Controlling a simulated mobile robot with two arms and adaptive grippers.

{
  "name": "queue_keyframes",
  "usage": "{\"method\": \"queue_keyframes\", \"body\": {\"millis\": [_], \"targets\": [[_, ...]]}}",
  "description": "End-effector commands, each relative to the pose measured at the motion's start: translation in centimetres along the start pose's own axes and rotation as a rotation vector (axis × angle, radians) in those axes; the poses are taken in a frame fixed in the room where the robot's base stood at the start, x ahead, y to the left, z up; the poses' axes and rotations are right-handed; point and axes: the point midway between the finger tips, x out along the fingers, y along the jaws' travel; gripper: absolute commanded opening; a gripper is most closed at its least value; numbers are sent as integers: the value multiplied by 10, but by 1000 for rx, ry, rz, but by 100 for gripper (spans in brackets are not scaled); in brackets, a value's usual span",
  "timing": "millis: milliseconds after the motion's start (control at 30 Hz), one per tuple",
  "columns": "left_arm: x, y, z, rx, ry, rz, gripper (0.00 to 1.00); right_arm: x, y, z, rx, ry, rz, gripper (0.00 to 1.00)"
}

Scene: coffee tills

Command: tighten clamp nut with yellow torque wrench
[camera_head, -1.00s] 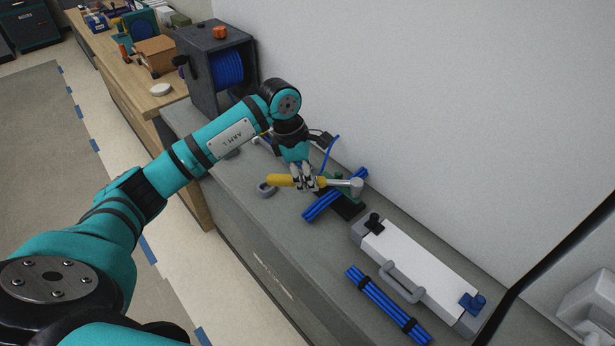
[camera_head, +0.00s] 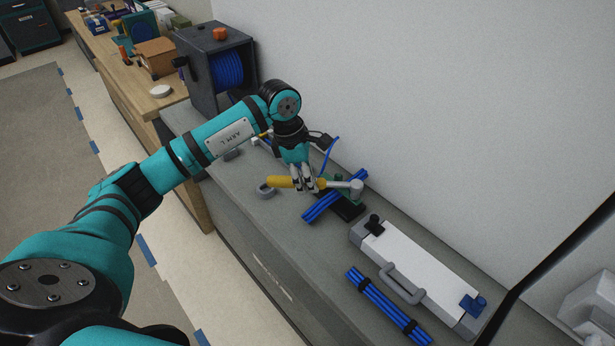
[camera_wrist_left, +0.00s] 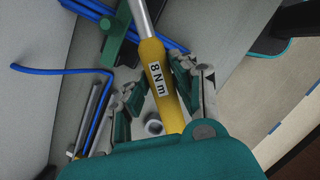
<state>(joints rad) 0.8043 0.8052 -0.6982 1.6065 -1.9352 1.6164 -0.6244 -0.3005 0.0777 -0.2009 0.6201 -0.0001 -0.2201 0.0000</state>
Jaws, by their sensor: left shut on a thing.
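My left gripper (camera_head: 306,184) is shut on the yellow torque wrench (camera_head: 281,182) and holds it above the grey bench. The wrench's silver head (camera_head: 356,188) points right, over a green clamp (camera_head: 352,197) on a black base. Whether the head touches the clamp nut I cannot tell; the nut is hidden. In the left wrist view the yellow handle (camera_wrist_left: 158,75), marked "8Nm", lies between the fingers, with the green clamp (camera_wrist_left: 117,32) at the top. A blue cable bundle (camera_head: 334,196) lies across the clamp area. My right gripper does not show.
A grey ring (camera_head: 265,191) lies left of the wrench. A white-topped case with a handle (camera_head: 404,293) and another blue cable bundle (camera_head: 386,305) occupy the nearer bench. A cable reel box (camera_head: 215,68) stands at the back left; the wall bounds the right side.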

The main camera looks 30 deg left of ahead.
Motion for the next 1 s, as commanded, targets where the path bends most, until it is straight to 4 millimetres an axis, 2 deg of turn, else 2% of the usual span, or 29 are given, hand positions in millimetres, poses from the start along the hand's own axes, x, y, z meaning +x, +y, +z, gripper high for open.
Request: {"method": "queue_keyframes", "body": {"millis": [33,100,1000], "targets": [[-1,0,1,1,-2,1,7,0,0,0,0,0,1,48],[-1,0,1,1,-2,2,0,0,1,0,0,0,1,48],[-12,1,3,1,-1,2,0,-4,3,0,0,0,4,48]]}}
